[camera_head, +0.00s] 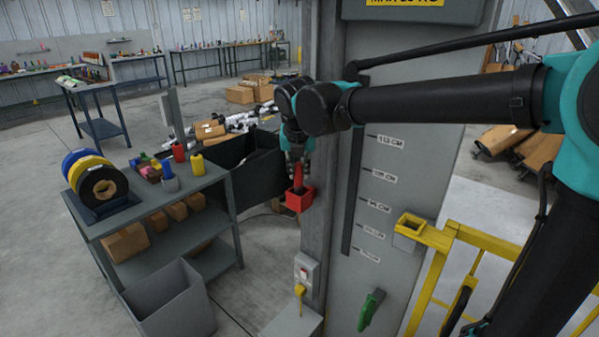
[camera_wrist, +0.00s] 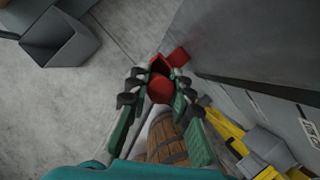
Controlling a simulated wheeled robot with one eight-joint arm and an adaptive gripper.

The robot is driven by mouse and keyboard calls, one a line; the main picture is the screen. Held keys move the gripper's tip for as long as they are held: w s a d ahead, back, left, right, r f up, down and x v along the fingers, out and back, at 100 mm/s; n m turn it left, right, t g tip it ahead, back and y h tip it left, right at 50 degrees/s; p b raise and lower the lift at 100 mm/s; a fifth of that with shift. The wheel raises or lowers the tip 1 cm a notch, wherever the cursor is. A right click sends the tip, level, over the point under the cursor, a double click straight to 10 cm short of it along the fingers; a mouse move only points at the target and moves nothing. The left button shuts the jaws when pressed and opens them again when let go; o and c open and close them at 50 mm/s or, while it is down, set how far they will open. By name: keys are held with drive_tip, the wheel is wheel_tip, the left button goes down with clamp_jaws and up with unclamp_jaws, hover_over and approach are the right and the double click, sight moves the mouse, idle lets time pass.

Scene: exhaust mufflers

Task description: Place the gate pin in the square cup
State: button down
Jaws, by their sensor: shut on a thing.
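My gripper (camera_head: 298,160) points down beside the grey column and is shut on a red pin (camera_head: 298,178). I take this pin to be the gate pin. In the wrist view my gripper (camera_wrist: 156,92) has its fingers around the round red end of the pin (camera_wrist: 160,90). A red square cup (camera_head: 299,202) is fixed to the column's side right below the pin. In the wrist view the cup (camera_wrist: 177,57) shows just beyond the pin. The pin's lower end is at the cup's mouth; I cannot tell how far inside it is.
The grey column (camera_head: 395,190) stands close on the right. A yellow square holder (camera_head: 411,226) tops the yellow railing. A grey workbench (camera_head: 150,215) with spools and coloured pieces stands left, with a grey bin (camera_head: 172,305) in front. A wooden barrel (camera_wrist: 167,140) shows below my gripper.

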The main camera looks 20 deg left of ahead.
drive_tip(key=shift+w+f, duration=0.15)
drive_tip(key=shift+f, duration=0.15)
drive_tip(key=shift+f, duration=0.1)
drive_tip(key=c, duration=1.3)
unclamp_jaws()
drive_tip(key=shift+c, duration=0.2)
drive_tip(key=v, duration=1.2)
